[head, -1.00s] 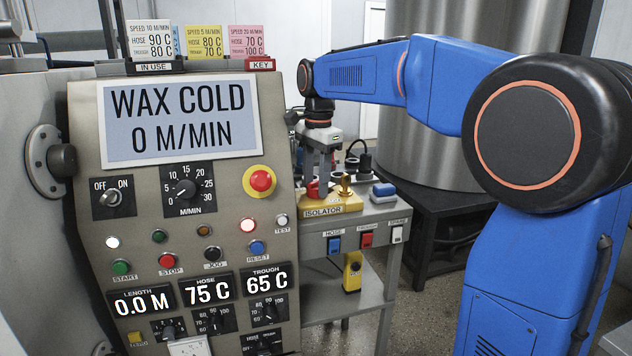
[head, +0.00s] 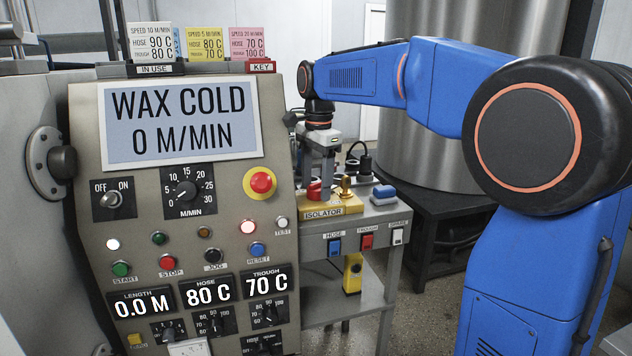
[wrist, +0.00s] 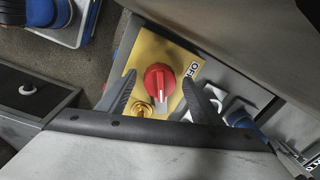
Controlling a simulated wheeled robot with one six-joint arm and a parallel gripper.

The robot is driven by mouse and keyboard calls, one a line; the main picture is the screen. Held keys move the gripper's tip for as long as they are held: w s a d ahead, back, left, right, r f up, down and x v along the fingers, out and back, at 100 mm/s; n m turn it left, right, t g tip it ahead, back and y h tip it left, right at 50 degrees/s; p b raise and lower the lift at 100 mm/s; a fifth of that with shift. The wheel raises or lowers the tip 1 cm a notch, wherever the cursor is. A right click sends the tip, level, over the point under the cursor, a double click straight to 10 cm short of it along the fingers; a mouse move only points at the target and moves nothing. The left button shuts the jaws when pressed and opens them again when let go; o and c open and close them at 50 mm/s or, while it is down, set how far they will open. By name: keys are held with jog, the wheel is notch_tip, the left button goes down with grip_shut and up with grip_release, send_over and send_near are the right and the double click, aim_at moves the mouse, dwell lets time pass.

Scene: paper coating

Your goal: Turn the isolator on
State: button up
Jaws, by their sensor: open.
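The isolator is a yellow box (head: 335,206) labelled ISOLATOR on the grey stand beside the control panel. Its red rotary knob (head: 314,190) shows on top in the head view. My gripper (head: 322,176) is just above the knob, pointing down. In the wrist view the red knob (wrist: 159,82) with a white pointer mark lies between the fingers of my gripper (wrist: 158,78). The fingers are spread apart and hold nothing. An OFF label (wrist: 193,70) shows on the yellow plate at the knob's upper right.
A brass-coloured fitting (head: 346,186) stands close to the knob. A blue block (head: 384,192) sits to the right on the stand. The panel display (head: 180,118) reads WAX COLD, 0 M/MIN. Hose, trough and spare switches (head: 366,241) line the stand's front. A large metal drum (head: 440,100) stands behind.

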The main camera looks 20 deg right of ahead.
aim_at(318, 189)
jog(key=shift+r, duration=0.1)
notch_tip(318, 189, up, 17)
jog(key=s, duration=0.1)
jog(key=shift+d, duration=0.2)
dwell(0.4)
